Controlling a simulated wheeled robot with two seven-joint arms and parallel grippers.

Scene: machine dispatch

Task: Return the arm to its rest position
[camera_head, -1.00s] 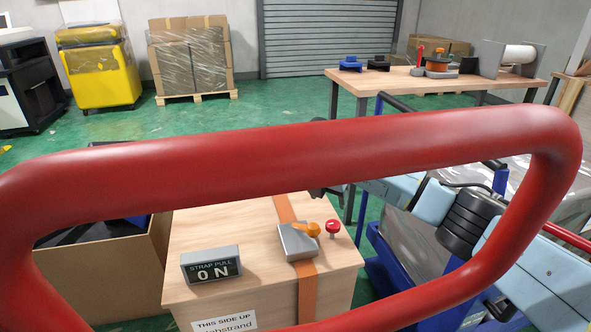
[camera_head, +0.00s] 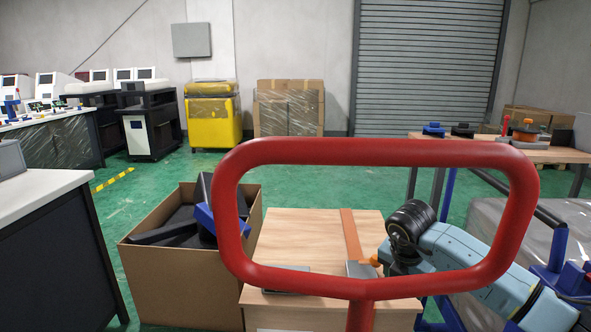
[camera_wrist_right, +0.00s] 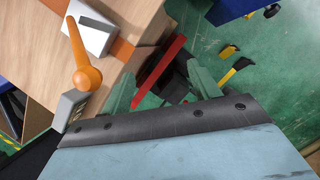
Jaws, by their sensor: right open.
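My right arm (camera_head: 470,265) is light blue with a black joint and comes in from the right in the head view. Its gripper (camera_wrist_right: 160,90) is open in the right wrist view, with two greenish fingers spread apart. A red bar shows between and beyond them; I cannot tell its distance. The gripper is beside the wooden box (camera_head: 310,240), partly behind the red frame in the head view. The box bears an orange strap (camera_head: 351,235) and a grey buckle with an orange lever (camera_wrist_right: 82,55). My left gripper is not in view.
A red tubular frame (camera_head: 375,152) stands close in front of the head camera. An open cardboard box (camera_head: 185,285) holds dark and blue items. A white-topped counter (camera_head: 35,195) is at left, a wooden table (camera_head: 540,153) at back right. Green floor is clear behind.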

